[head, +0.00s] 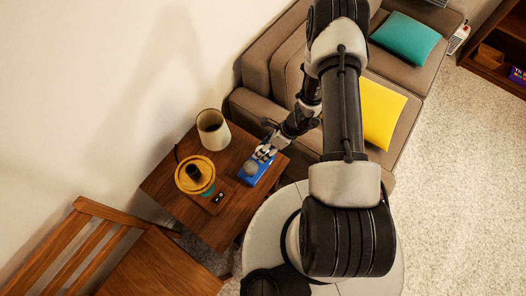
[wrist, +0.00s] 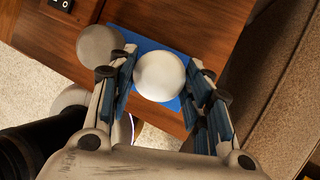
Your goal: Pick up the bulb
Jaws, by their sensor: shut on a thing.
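The white round bulb (wrist: 160,76) sits between the two fingers of my gripper (wrist: 161,62) in the wrist view. The fingers are shut on its sides. In the head view my gripper (head: 263,153) is low over the right part of the wooden side table (head: 225,222), at a blue flat item (head: 262,178). This blue item (wrist: 184,106) shows behind the bulb in the wrist view. Whether the bulb touches it I cannot tell. In the head view the fingers mostly hide the bulb.
A grey round thing (wrist: 100,45) lies left of the bulb. A lampshade (head: 213,131), a round yellow-topped item (head: 194,176) with a dark object on it, and a small switch plate (head: 219,197) share the table. A sofa (head: 262,108) stands right behind, a wooden chair (head: 140,265) at front left.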

